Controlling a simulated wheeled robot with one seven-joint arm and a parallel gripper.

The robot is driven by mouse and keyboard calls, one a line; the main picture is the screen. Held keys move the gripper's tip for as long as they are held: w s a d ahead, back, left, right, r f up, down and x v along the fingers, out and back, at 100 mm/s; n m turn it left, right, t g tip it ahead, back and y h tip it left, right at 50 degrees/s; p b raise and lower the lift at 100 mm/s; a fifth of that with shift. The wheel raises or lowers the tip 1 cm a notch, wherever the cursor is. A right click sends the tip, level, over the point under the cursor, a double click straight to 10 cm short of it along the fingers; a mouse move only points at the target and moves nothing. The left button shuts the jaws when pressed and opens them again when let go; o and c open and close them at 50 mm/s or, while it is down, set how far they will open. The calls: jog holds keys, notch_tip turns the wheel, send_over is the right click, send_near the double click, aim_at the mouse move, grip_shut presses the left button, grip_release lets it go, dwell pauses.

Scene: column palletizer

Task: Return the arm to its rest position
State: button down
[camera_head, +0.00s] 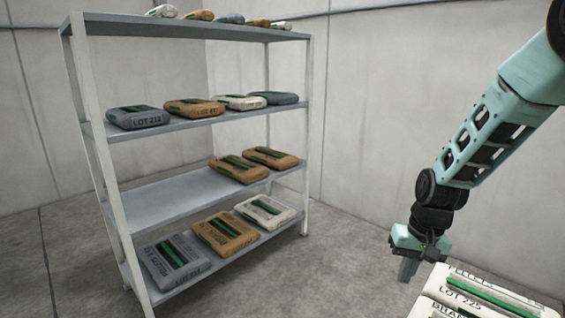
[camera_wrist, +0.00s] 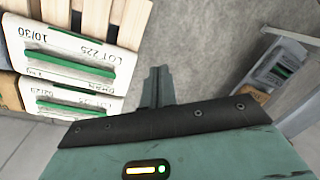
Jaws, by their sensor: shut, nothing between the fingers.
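My gripper (camera_head: 408,268) hangs at the end of my teal arm on the right of the head view, fingers pointing down. It is shut and empty. In the wrist view the closed fingers (camera_wrist: 158,88) stand over bare floor. White bags with green stripes (camera_head: 490,292) lie just right of and below the gripper in the head view. They also show in the wrist view (camera_wrist: 75,62), stacked at the left, apart from the fingers.
A grey metal shelf rack (camera_head: 170,200) stands at the left, with grey, tan and white bags on its several levels. Wooden slats (camera_wrist: 95,18) show beside the white bags. Open concrete floor (camera_head: 335,250) lies between the rack and the gripper.

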jog(key=s+a+r+n+p, duration=0.25)
jog(key=s+a+r, duration=0.35)
jog(key=a+r, duration=0.3)
jog(key=s+a+r+n+p, duration=0.1)
jog(key=s+a+r+n, duration=0.1)
jog(key=s, duration=0.4)
jog(key=s+a+r+n+p, duration=0.1)
jog(key=s+a+r+n, duration=0.2)
jog(key=s, duration=0.3)
jog(key=s+a+r+n+h+p, duration=0.1)
jog(key=s+a+r+n, duration=0.1)
jog(key=s, duration=0.4)
jog(key=shift+s+a+r+n, duration=0.15)
jog(key=shift+a+r+n, duration=0.15)
jog(key=shift+a, duration=0.6)
